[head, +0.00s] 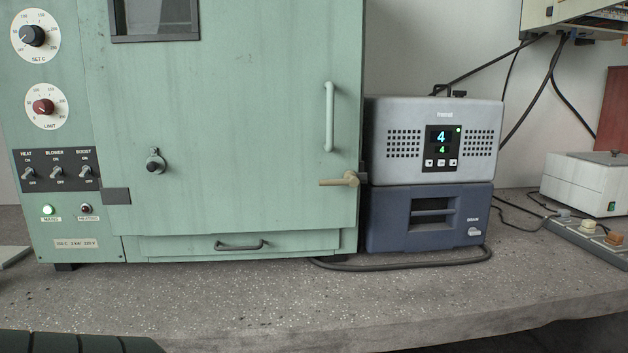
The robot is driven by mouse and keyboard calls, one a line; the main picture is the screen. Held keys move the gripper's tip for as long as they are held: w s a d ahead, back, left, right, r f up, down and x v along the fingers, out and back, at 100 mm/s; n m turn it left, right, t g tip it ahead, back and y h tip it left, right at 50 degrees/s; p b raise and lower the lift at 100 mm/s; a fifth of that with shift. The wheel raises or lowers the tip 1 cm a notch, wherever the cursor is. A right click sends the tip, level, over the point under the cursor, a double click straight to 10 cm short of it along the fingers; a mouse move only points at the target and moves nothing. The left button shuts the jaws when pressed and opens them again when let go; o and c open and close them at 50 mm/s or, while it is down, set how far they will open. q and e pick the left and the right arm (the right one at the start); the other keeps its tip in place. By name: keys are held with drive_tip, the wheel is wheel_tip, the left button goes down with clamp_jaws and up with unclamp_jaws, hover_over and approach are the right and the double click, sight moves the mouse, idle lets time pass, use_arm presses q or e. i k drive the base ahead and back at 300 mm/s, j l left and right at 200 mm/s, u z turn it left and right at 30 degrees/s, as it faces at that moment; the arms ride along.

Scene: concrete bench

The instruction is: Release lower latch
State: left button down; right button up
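The lower latch (343,180) is a tan, brass-like lever at the lower right edge of the green oven door (230,110). It lies roughly level, with its arm pointing left across the door face and its thicker end at the door edge. The door looks shut. A pale green vertical handle (329,117) stands on the door above the latch. Any upper latch is outside the picture. Neither of my grippers shows in the head view.
A grey unit with a display (381,120) sits on a blue unit (385,220) close right of the latch. A black cable (410,267) lies on the bench in front. The front concrete bench (300,300) is mostly clear. A drawer handle (240,245) juts out below the door.

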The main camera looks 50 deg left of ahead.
sight(352, 179)
drive_tip(key=u, duration=1.35)
drive_tip(key=i+l+z, duration=0.1)
drive_tip(key=z, duration=0.35)
